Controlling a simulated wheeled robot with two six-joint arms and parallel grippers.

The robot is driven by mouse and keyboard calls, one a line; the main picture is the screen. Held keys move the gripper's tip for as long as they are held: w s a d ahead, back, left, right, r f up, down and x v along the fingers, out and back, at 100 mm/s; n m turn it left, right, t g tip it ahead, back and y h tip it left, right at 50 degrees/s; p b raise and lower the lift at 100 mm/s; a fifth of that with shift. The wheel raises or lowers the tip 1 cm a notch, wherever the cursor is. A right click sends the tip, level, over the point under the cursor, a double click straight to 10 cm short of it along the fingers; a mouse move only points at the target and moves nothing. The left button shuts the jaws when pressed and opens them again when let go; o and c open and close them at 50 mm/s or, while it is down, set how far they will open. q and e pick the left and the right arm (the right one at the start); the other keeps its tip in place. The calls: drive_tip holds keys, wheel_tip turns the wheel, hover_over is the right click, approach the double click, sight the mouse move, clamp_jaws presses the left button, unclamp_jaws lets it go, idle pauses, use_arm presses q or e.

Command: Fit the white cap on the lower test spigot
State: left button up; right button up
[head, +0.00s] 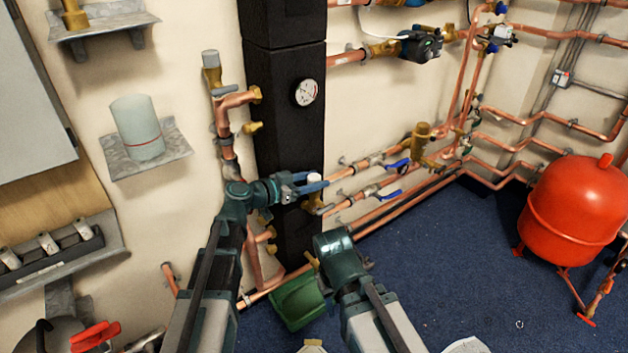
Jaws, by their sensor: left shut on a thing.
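My left gripper (312,184) reaches in front of the black column with its blue fingers shut on the white cap (314,178). The cap is small and its top shows above the fingers. A brass fitting (314,204) shows just below the cap and fingers. I cannot tell whether the cap touches it or is apart from it.
The black column (282,130) with a gauge (305,92) stands behind my left gripper. Copper pipes with blue-handled valves (388,195) run to the right. A green box (298,301) is low by my right wrist. A red tank (577,208) stands on open blue floor.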

use_arm(q)
drive_tip(key=shift+f+b, duration=0.3)
drive_tip(key=shift+f, duration=0.05)
drive_tip(key=o, duration=1.4)
drive_tip(key=p+v, duration=0.2)
drive_tip(key=v, duration=1.2)
drive_tip(key=shift+d+p, duration=0.1)
drive_tip(key=shift+p, duration=0.3)
